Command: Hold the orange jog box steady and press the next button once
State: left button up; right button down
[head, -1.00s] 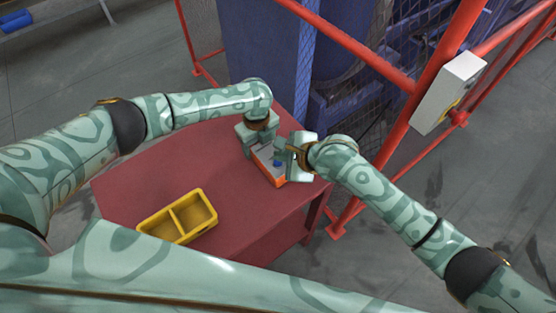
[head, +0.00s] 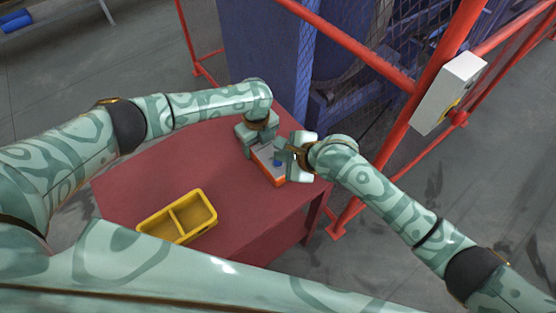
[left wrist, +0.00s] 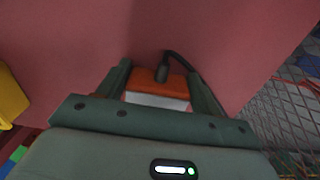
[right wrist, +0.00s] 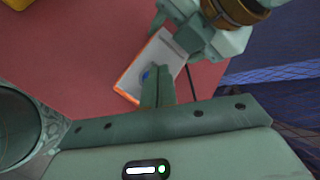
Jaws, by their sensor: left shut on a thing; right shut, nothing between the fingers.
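The orange jog box (head: 278,180) lies on the red table with its grey top face up. My left gripper (head: 254,148) is shut on the far end of the box. In the left wrist view the orange end (left wrist: 146,80), with a black cable (left wrist: 180,60), sits between its fingers. My right gripper (right wrist: 157,70) is shut and empty, its fingertips over the top face. A blue button (right wrist: 146,76) shows just beside those fingertips; I cannot tell whether they touch the face. Any other buttons are hidden behind the fingers.
A yellow two-compartment tray (head: 178,216) stands on the red table (head: 130,190), left of the box. A red-framed mesh fence (head: 350,45) rises behind the table, with a grey box (head: 448,92) on its post. The table's middle is clear.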

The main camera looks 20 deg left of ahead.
jog(key=shift+f, duration=0.1)
dwell(0.5)
jog(key=shift+f, duration=0.3)
